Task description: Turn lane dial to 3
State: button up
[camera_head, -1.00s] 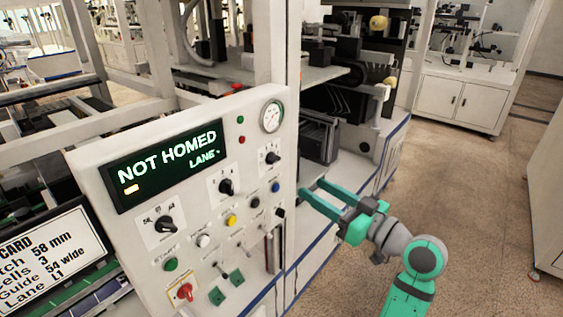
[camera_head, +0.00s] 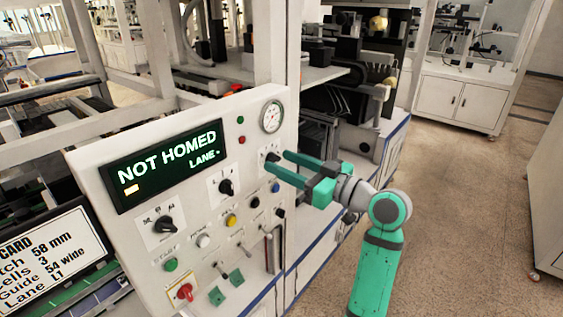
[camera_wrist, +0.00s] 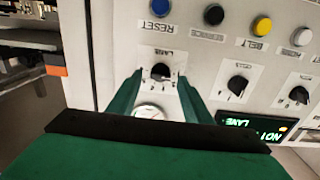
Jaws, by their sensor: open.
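The lane dial (camera_wrist: 161,71) is a black knob on a white label marked LANE. It sits between the two open green fingers of my gripper (camera_wrist: 160,88) in the wrist view. In the head view my gripper (camera_head: 277,162) reaches in from the right, its fingertips at the dial, which they partly cover. I cannot tell whether the fingers touch it, nor read its setting. The display (camera_head: 167,163) reads NOT HOMED and LANE with a small mark after it.
The white panel (camera_head: 140,263) also carries two other black dials (camera_head: 226,187) (camera_head: 163,224), a pressure gauge (camera_head: 271,116), coloured buttons, toggles and a red switch (camera_head: 184,292). A card (camera_head: 50,250) at left reads Lane L1. Open floor (camera_head: 470,190) lies to the right.

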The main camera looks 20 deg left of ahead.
jog(key=shift+w+a, duration=0.2)
jog(key=shift+a, duration=0.45)
jog(key=c, duration=1.1)
jog(key=shift+o, duration=0.2)
jog(key=shift+m, duration=0.4)
jog(key=m, duration=0.6)
jog(key=shift+w+d+m, duration=0.1)
jog(key=shift+m, duration=0.3)
jog(key=m, duration=0.6)
jog(key=shift+w+f, duration=0.1)
jog(key=shift+f, duration=0.05)
jog(key=shift+m, duration=0.4)
